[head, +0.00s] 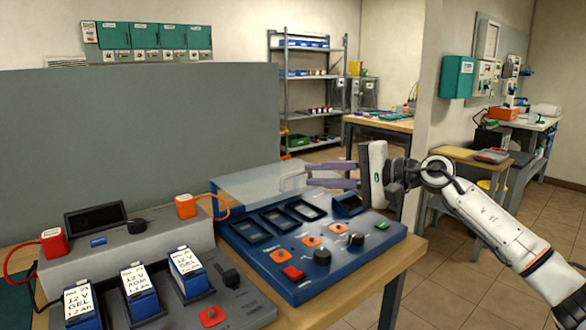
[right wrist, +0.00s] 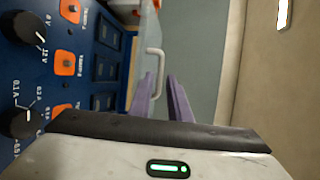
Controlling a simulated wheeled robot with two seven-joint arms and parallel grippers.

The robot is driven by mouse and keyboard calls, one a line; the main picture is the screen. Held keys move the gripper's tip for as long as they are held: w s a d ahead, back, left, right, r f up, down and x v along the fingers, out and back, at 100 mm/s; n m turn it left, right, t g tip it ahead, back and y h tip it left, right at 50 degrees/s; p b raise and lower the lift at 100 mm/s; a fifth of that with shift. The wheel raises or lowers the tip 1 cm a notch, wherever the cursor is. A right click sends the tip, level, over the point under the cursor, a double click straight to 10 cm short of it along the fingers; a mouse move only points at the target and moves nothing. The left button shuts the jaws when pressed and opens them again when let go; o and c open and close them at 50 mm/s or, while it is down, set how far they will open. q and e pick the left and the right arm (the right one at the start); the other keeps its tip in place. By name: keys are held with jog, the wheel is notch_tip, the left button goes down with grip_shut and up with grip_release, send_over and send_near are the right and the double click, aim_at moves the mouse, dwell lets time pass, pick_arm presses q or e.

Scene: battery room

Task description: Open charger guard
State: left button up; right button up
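The blue charger (head: 345,262) stands on the bench with dark bays, orange buttons and black knobs. A clear guard (head: 250,182) lies across its back part; I cannot tell its exact tilt. Its pale U-shaped handle (head: 287,180) sticks out at the right, and also shows in the right wrist view (right wrist: 158,62). My right gripper (head: 308,175) comes in from the right above the charger. Its two purple fingers are apart, with the tips close to the handle. In the right wrist view the handle's lower part appears between the fingers (right wrist: 160,82); contact is unclear. My left gripper is not in view.
A grey charger (head: 240,302) with several white-labelled batteries (head: 188,262) and orange and red plugs on cables stands at the left. A grey panel (head: 140,140) rises behind the bench. The bench's right edge (head: 410,250) is near, with open floor beyond.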

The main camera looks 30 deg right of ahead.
aim_at(297, 174)
jog(key=p+x, duration=0.1)
jog(key=x, duration=0.5)
jog(key=shift+w+a+p, duration=0.15)
jog(key=shift+w+p, duration=0.05)
jog(key=shift+p, duration=0.1)
grip_shut()
